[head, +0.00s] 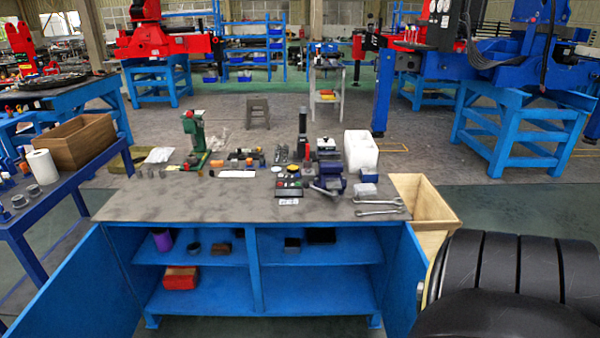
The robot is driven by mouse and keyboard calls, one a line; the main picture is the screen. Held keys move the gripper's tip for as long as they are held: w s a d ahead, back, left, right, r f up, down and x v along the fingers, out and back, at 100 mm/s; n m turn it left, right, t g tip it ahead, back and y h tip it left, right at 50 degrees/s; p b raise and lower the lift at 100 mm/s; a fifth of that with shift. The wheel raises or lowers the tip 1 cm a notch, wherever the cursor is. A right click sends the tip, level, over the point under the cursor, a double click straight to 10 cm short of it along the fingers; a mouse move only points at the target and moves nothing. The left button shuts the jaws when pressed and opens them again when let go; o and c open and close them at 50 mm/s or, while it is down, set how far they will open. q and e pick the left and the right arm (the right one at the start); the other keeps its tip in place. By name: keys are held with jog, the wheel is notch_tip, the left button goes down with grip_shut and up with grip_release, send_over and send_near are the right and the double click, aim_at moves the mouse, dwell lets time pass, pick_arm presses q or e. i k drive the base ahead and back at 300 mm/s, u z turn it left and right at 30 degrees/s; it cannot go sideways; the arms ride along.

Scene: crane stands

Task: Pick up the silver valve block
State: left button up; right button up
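A small silvery metal piece or cluster (282,154) stands near the back middle of the grey workbench top (200,205). It may be the silver valve block, but it is too small to tell for certain. It sits left of a tall black upright tool (302,125) and behind several small dark and orange parts. Neither my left gripper nor my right gripper is in view.
A blue vise (328,180), wrenches (378,207), a white container (360,151) and a green tool (194,133) stand on the bench. Its front left top is clear. Blue doors (70,295) stand open below. A large black ribbed object (500,290) fills the lower right.

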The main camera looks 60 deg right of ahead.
aim_at(291, 246)
jog(key=z, duration=0.9)
jog(key=i, duration=1.15)
jog(key=z, duration=1.25)
